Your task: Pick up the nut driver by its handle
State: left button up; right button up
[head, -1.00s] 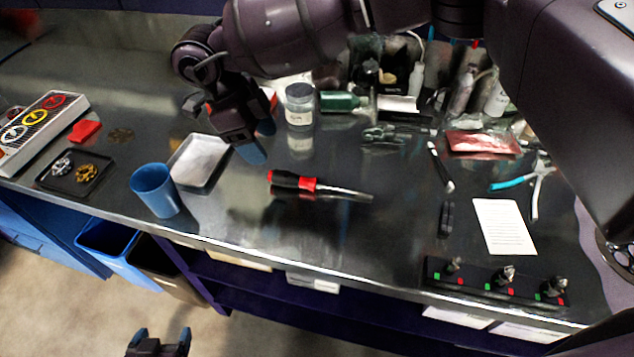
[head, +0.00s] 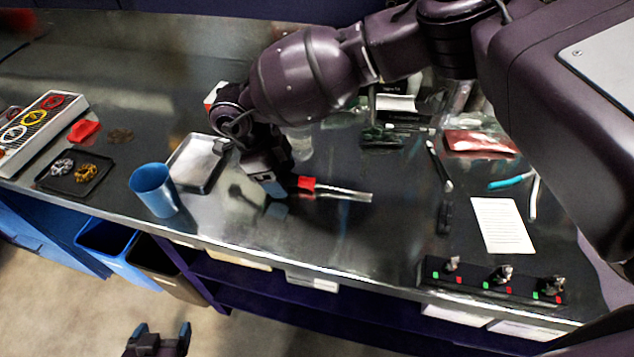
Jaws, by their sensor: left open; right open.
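The nut driver (head: 340,191) lies on the dark bench top, with its red collar and metal shaft pointing right. The black part of its handle is mostly hidden behind my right gripper (head: 270,185). That gripper is open and low over the handle end. I cannot tell whether its fingers touch or surround the handle. My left gripper (head: 162,336) is open and empty at the bottom of the view, in front of the bench and far from the nut driver.
A blue cup (head: 153,189) and a pale tray (head: 198,163) stand left of the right gripper. A white card (head: 502,226) and a black holder with knobs (head: 498,280) are at right. The bench around the shaft is clear. My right arm hides much of the back.

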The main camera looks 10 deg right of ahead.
jog(key=c, duration=1)
jog(key=shift+r, duration=0.15)
jog(key=shift+c, duration=0.2)
